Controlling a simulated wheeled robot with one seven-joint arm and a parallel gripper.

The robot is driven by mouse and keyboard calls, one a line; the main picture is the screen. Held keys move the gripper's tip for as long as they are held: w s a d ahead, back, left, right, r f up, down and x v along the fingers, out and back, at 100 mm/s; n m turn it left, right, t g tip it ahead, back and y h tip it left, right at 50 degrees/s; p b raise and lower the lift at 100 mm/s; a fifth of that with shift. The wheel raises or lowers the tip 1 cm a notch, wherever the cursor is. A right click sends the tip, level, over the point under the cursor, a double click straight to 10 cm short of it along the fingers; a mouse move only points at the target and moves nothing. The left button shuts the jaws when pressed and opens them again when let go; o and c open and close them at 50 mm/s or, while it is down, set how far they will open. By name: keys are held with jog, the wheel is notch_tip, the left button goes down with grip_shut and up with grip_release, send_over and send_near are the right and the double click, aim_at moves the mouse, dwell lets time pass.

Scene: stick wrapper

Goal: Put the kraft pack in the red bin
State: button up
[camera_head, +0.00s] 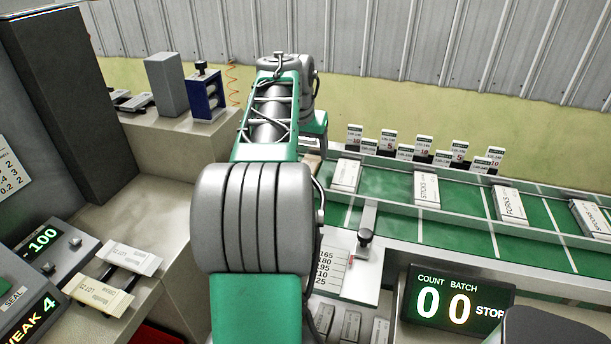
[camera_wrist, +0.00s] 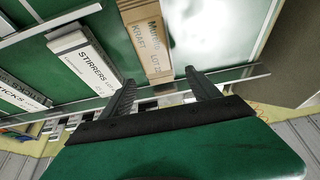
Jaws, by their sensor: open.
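The kraft pack (camera_wrist: 146,42) is a tan, narrow pack marked "KRAFT" on the green conveyor, seen in the wrist view. My gripper (camera_wrist: 160,77) is open, with its two fingers apart near the lower end of the pack. I see nothing between the fingers clearly held, and cannot tell the height gap. In the head view my arm hides the gripper; a small tan patch (camera_head: 312,163) beside the arm may be the pack. A red surface (camera_head: 155,335) at the bottom edge may be the red bin, mostly cut off.
A white stirrers pack (camera_wrist: 84,62) lies left of the kraft pack. Sticks (camera_head: 427,188), forks (camera_head: 509,205) and another pack (camera_head: 592,218) lie along the conveyor. Metal rails edge it. A counter display (camera_head: 455,302) stands in front; a dark cabinet (camera_head: 70,100) is at left.

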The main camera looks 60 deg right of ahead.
aim_at(309, 158)
jog(key=x, duration=0.4)
jog(key=shift+s+f, duration=0.15)
jog(key=shift+f, duration=0.1)
jog(key=c, duration=1.5)
